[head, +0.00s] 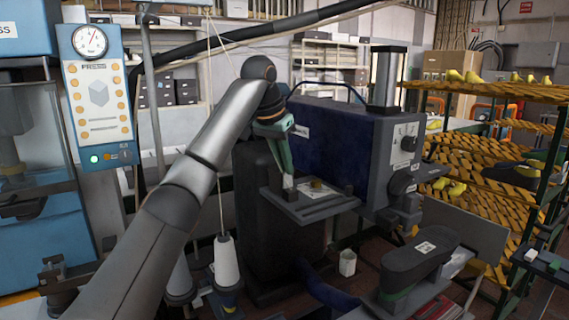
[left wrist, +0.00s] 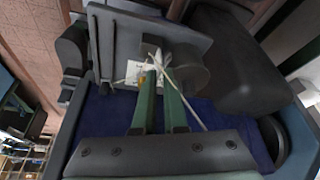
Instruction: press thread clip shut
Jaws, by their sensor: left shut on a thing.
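My left gripper (head: 287,180) reaches down to the small dark plate (head: 315,208) on the front of the blue machine. Its green fingers are close together, shut on a small pale piece at their tips, which I take to be the thread clip. In the left wrist view the fingers (left wrist: 158,78) meet beside a grey round part (left wrist: 190,76). White thread (left wrist: 190,108) runs across the fingertips and past the right finger. The fingers hide much of the clip, so its exact shape cannot be told. My right gripper is not in view.
The blue machine (head: 325,145) stands close behind the gripper. A white thread cone (head: 226,262) stands below left of the plate. A press control panel (head: 97,97) is at left. Racks with yellow shoe lasts (head: 457,188) stand at right. A white cup (head: 347,263) is below the plate.

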